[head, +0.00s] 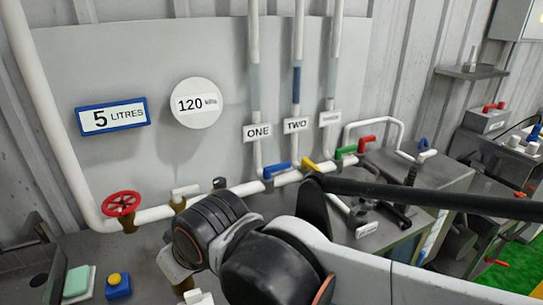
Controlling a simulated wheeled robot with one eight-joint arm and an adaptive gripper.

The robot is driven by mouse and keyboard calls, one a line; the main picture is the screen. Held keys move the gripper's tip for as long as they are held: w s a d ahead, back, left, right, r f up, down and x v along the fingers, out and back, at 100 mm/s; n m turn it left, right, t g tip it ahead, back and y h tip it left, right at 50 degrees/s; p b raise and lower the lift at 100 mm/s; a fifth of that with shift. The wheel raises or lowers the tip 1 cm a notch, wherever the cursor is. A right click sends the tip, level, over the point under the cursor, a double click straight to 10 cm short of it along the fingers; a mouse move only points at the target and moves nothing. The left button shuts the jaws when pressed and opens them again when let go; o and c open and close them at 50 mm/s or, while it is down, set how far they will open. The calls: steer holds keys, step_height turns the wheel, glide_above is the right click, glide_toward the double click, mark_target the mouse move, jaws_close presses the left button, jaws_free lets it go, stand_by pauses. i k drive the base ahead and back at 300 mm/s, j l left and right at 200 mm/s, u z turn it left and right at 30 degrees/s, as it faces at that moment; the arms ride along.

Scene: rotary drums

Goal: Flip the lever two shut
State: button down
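The label TWO (297,125) is on a white vertical pipe that comes down to the long white pipe below. A small yellow lever (309,164) sits at the foot of that pipe, close to the top of a black part in front. It looks slanted; whether it stands open or shut I cannot tell. A blue lever (278,170) is to its left, below the label ONE (257,132). A green lever (346,151) is to its right, below a third, blurred label. My arm fills the lower middle, and I cannot make out my gripper's fingers.
A red handwheel (122,203) is on the pipe at left. A red lever (367,143) is right of the green one. A blue box with a yellow button (117,284) stands lower left. A long black bar (430,195) crosses the right side.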

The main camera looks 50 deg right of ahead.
mark_target(307, 164)
steer(key=z, duration=1.85)
